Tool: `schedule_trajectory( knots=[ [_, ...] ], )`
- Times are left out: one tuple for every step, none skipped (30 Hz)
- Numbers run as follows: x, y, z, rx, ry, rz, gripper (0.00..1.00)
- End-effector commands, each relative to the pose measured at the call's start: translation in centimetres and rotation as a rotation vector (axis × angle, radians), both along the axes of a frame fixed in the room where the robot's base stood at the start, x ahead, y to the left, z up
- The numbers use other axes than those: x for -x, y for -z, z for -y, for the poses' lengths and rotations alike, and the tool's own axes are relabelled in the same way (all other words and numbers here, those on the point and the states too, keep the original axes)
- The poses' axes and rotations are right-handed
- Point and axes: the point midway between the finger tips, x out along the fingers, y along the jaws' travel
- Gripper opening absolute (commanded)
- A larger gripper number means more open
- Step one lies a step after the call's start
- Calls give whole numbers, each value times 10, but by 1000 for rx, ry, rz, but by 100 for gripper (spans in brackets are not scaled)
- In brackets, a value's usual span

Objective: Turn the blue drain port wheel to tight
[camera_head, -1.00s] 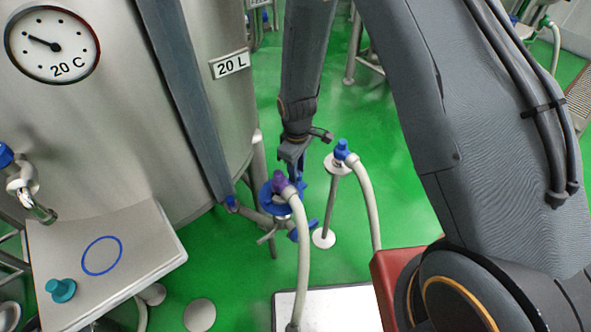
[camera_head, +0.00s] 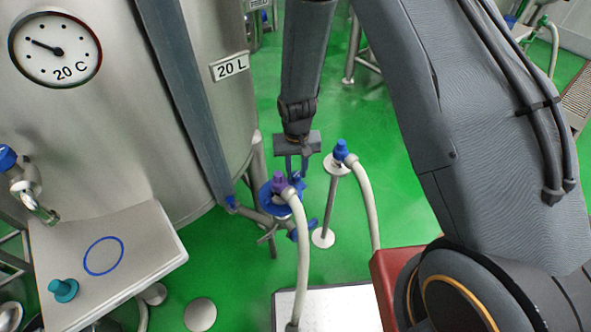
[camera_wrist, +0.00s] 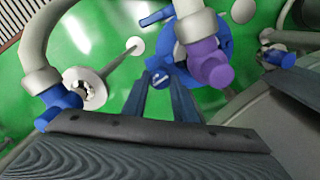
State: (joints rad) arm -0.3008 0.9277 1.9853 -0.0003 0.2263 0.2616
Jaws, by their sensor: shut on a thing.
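The blue drain port wheel (camera_head: 266,196) sits low beside the tank, at the middle of the head view. A purple hose fitting (camera_head: 283,187) stands in front of it and hides part of it. My gripper (camera_head: 298,176) reaches down from above to the wheel's upper edge. In the wrist view the wheel (camera_wrist: 228,30) is partly covered by the purple fitting. The fingers (camera_wrist: 161,82) are close together there, shut on a small blue part at the wheel's near side. The wheel's tight mark cannot be made out.
A pale hose (camera_head: 301,250) runs down from the purple fitting. A blue-ended hose (camera_head: 362,195) on a stand (camera_head: 328,205) is close at the right. The steel tank (camera_head: 130,110) and a sloped panel (camera_head: 140,250) fill the left. Green floor is open behind.

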Motion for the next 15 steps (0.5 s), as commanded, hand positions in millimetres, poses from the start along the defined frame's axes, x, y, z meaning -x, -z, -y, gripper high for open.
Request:
schedule_trajectory(
  knots=[
    [7, 2, 2, 5, 32, -16, 3],
    [7, 2, 2, 6, 52, -16, 3],
    [8, 2, 2, 5, 78, -16, 3],
    [8, 2, 2, 5, 96, -16, 3],
    [8, 3, 2, 5, 112, -16, 3],
    [8, 3, 2, 5, 134, -16, 3],
    [8, 3, 2, 5, 148, -16, 3],
    [8, 3, 2, 6, 162, -16, 3],
    [8, 3, 2, 6, 177, -16, 3],
    [8, 3, 2, 6, 188, -16, 3],
    [8, 3, 2, 6, 197, -16, 3],
    [8, 3, 2, 6, 208, -16, 3],
    [8, 3, 2, 6, 216, -16, 3],
    [8, 3, 2, 6, 223, -16, 3],
    [8, 3, 2, 6, 229, -16, 3]
  ],
)
